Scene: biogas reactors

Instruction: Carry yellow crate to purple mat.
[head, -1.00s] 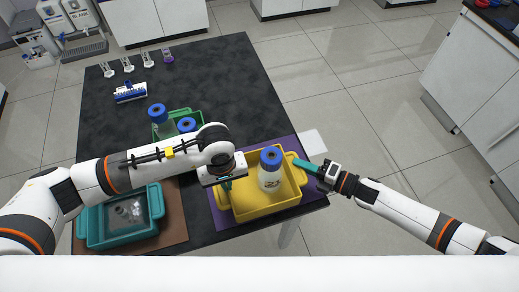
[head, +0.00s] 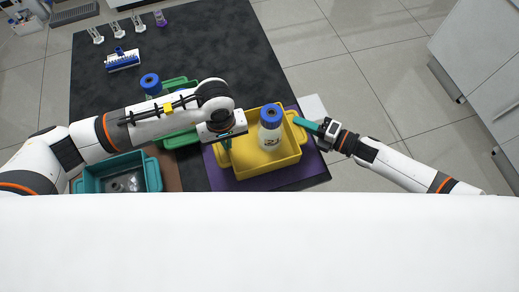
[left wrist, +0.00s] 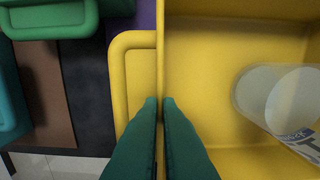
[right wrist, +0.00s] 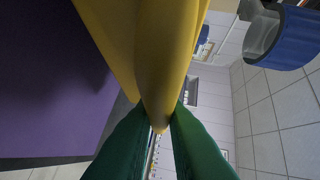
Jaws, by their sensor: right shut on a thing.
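The yellow crate (head: 285,163) is over the purple mat (head: 313,173), whose edges show around it. I cannot tell whether its bottom touches the mat. A clear bottle with a blue cap (head: 270,128) stands upright inside the crate. My left gripper (head: 226,155) is at the crate's left side. In the left wrist view its fingers (left wrist: 161,104) are close together on either side of the crate wall. My right gripper (head: 302,123) is shut on the handle at the crate's right end; the right wrist view shows the yellow handle (right wrist: 165,60) between its fingers.
A green crate (head: 178,139) with a blue-capped bottle (head: 150,84) stands behind my left arm. A teal crate (head: 150,175) is at the left on a brown mat. A blue-and-white rack (head: 122,61) is further back. The dark table's right edge is near my right gripper.

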